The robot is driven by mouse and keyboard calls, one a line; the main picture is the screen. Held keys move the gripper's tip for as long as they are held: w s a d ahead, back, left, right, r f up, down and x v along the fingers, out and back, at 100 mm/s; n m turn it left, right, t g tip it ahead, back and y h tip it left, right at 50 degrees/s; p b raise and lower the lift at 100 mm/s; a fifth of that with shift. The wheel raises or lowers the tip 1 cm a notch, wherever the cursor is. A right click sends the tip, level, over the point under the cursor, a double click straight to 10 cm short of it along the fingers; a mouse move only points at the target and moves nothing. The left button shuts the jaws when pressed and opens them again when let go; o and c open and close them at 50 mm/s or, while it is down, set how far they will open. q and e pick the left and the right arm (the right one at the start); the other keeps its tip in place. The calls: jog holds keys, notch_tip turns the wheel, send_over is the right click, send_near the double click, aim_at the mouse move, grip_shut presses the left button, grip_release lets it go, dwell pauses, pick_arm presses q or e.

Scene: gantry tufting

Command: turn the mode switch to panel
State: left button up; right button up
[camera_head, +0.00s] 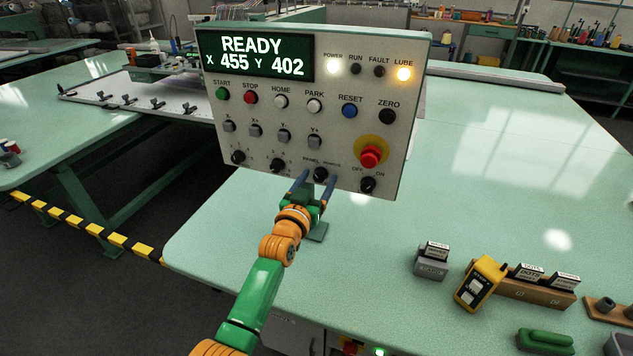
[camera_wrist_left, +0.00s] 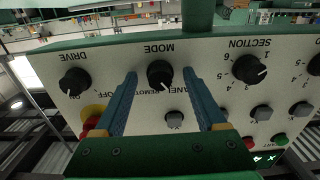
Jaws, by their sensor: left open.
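The mode switch (camera_head: 320,174) is a round black knob low on the control box face, with PANEL printed to its upper left and REMOTE to its upper right. In the upside-down left wrist view the same mode switch (camera_wrist_left: 160,73) sits between my fingers, under the word MODE. I cannot tell for sure which label its pointer faces. My left gripper (camera_head: 316,181) is open in front of the knob. In the wrist view the blue fingers of the left gripper (camera_wrist_left: 161,78) stand apart on either side of it, with gaps showing. My right gripper is not in view.
The control box (camera_head: 210,120) reads READY, with POWER and LUBE lamps lit. A red emergency stop (camera_head: 370,157) and a black drive knob (camera_head: 367,185) lie right of the mode switch. A yellow handset (camera_head: 480,283) and grey block (camera_head: 431,266) stand on the green table (camera_head: 480,170).

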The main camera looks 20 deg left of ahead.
pick_arm(q)
jog(key=s, duration=0.7)
jog(key=shift+a, duration=0.15)
